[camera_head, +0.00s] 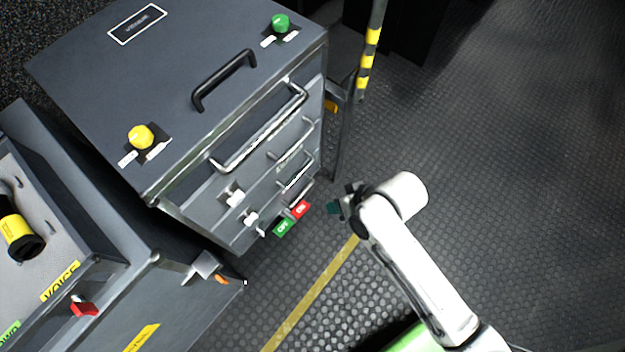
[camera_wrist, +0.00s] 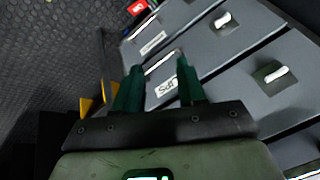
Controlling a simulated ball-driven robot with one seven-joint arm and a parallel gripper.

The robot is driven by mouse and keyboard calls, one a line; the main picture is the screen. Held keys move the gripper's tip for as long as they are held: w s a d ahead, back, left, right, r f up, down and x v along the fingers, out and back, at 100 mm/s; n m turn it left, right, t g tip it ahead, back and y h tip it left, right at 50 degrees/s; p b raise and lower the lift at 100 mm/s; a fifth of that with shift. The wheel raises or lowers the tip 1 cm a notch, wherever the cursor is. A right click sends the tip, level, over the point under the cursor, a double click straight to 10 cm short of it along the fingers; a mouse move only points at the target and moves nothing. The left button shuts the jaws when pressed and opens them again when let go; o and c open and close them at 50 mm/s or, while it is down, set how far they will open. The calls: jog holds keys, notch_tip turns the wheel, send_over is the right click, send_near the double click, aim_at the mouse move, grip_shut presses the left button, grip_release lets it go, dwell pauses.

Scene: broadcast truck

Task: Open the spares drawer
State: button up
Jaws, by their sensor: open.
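The grey drawer cabinet (camera_head: 172,210) stands left of centre in the head view, with several drawer fronts and bar handles on its right-facing front. The drawers look shut. In the wrist view a drawer front carries a white label (camera_wrist: 164,89), partly hidden by a finger, so I cannot read it fully. A pale bar handle (camera_wrist: 163,61) lies just beyond my fingertips. My gripper (camera_wrist: 158,68) is open, with its two dark green fingers apart and nothing visibly held between them. In the head view my gripper (camera_head: 334,208) is in front of the lower drawers. I cannot tell whether it touches the handle.
White latches (camera_head: 235,197) stick out from the drawer fronts. Red and green switch labels (camera_head: 291,219) sit low on the cabinet. A grey console (camera_head: 195,300) with a red switch is at lower left. A yellow-striped post (camera_head: 369,55) stands behind. Open floor (camera_head: 520,170) lies right.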

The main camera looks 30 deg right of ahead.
jog(key=w+a+f+m+t+y+b, duration=0.1)
jog(key=w+a+f+m+t+b, duration=0.1)
jog(key=w+f+b, duration=0.3)
jog(key=w+a+f+m+t+y+b, duration=0.1)
jog(key=a+f+b, duration=0.15)
jog(key=f, duration=0.55)
jog(key=m+t+h+b, duration=0.7)
jog(key=m+b, duration=0.6)
jog(key=b, duration=0.5)
send_near(304, 192)
jog(key=shift+t+y, duration=0.5)
jog(key=shift+d+f+b+x, duration=0.1)
jog(key=shift+f+b+x, duration=0.35)
jog(key=shift+x, duration=1.25)
jog(key=shift+d+b+x, duration=0.1)
jog(key=shift+b+x, duration=0.65)
jog(key=shift+x, duration=0.95)
jog(key=shift+d+f+b+x, duration=0.1)
jog(key=shift+f+b+x, duration=0.35)
jog(key=shift+x, duration=1.3)
jog(key=shift+s+r, duration=0.2)
grip_shut()
